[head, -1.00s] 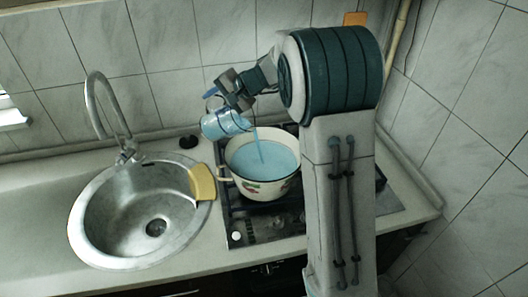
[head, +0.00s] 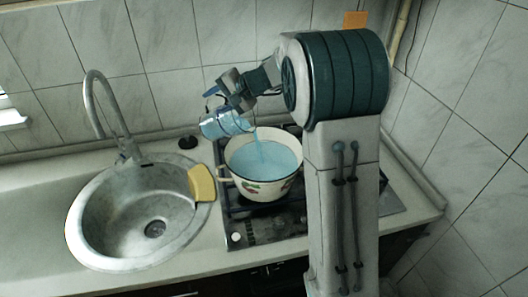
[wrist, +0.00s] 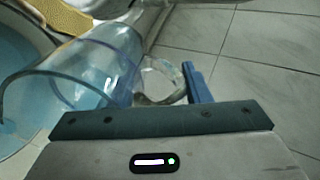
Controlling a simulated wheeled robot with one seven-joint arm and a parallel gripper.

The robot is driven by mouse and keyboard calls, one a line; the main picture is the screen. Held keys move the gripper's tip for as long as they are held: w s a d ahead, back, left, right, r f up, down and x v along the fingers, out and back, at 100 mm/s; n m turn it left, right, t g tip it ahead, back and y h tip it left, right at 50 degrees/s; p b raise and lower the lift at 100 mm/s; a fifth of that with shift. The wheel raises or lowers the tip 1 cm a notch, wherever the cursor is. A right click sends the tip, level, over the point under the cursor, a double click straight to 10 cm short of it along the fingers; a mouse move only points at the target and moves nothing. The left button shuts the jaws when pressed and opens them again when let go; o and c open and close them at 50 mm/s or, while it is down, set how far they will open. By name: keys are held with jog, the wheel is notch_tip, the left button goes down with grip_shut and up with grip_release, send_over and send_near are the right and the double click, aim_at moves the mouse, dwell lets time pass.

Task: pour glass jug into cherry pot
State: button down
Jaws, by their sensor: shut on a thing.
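The cherry pot (head: 262,190), cream enamel with a cherry picture, stands on the stove and holds blue liquid (head: 266,160) up near its rim. My gripper (head: 228,97) is shut on the glass jug (head: 220,125) and holds it tilted at the pot's upper left. A stream of blue liquid runs from the jug into the pot. In the wrist view the clear jug (wrist: 100,62) lies tipped with its mouth over the pot's blue liquid (wrist: 18,70). The jug's handle (wrist: 165,82) is by a blue finger (wrist: 196,84); the grip itself is partly hidden.
A round steel sink (head: 130,225) with a tap (head: 105,105) lies left of the pot. A yellow sponge or cloth (head: 202,184) sits on its right edge. A black knob-like thing (head: 187,142) stands behind. The stove (head: 270,227) is under the pot. The left counter is clear.

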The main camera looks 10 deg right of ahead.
jog(key=shift+r, duration=0.1)
dwell(0.4)
jog(key=shift+w+a+r+p, duration=0.15)
jog(key=shift+r+p, duration=0.4)
jog(key=shift+p, duration=0.7)
jog(key=p, duration=0.1)
jog(key=h+p, duration=0.1)
jog(key=p, duration=0.1)
jog(key=shift+w+a+r+g, duration=0.15)
jog(key=shift+a+r+g, duration=0.15)
jog(key=shift+g, duration=0.1)
jog(key=shift+w+a+f+g+h+p, duration=0.15)
jog(key=shift+w+a+f+g+h, duration=0.15)
jog(key=shift+h, duration=0.25)
jog(key=shift+w+a+f+g+h+p, duration=0.15)
jog(key=shift+w+a+f+g+h, duration=0.1)
jog(key=shift+a+g+h, duration=0.25)
jog(key=shift+s+d, duration=0.1)
jog(key=shift+d, duration=0.05)
